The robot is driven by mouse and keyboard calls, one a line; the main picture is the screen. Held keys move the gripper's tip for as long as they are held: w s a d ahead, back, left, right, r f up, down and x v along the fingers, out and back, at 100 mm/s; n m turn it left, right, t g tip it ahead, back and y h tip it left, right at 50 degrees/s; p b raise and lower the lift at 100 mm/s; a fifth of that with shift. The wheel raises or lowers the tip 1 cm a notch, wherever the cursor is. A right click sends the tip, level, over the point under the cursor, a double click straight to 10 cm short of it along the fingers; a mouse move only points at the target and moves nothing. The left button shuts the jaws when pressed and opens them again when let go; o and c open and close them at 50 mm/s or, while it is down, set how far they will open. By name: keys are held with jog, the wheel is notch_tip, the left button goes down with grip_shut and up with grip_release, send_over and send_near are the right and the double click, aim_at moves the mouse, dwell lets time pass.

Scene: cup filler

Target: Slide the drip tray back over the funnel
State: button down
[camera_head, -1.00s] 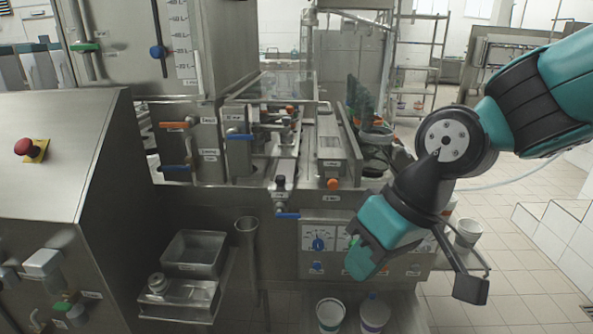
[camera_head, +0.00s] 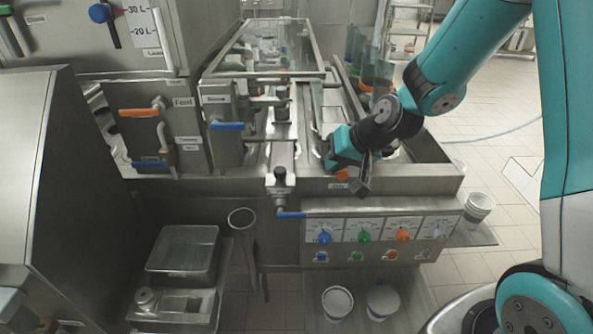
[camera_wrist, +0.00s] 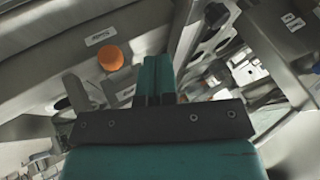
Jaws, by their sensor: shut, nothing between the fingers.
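My gripper (camera_head: 333,165) is shut and empty at the front right of the steel machine, close to an orange knob (camera_head: 341,175) on its front edge. In the wrist view the shut teal fingers (camera_wrist: 154,72) stand to the right of the orange knob (camera_wrist: 111,58), apart from it in the picture. A small label sits by the knob, too small to read. I cannot tell for certain which part is the drip tray; my arm and gripper cover part of the steel channels behind the knob. A funnel-like steel cone (camera_head: 242,219) with an open top stands below the machine's front.
A steel bin (camera_head: 184,252) sits low left. White buckets (camera_head: 337,302) stand underneath.

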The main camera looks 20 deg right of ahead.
jog(key=a+r+p+x, duration=0.1)
jog(key=p+x, duration=0.2)
jog(key=x, duration=0.6)
jog(key=shift+w+a+f, duration=0.2)
jog(key=shift+w+a, duration=0.15)
jog(key=shift+w, duration=0.05)
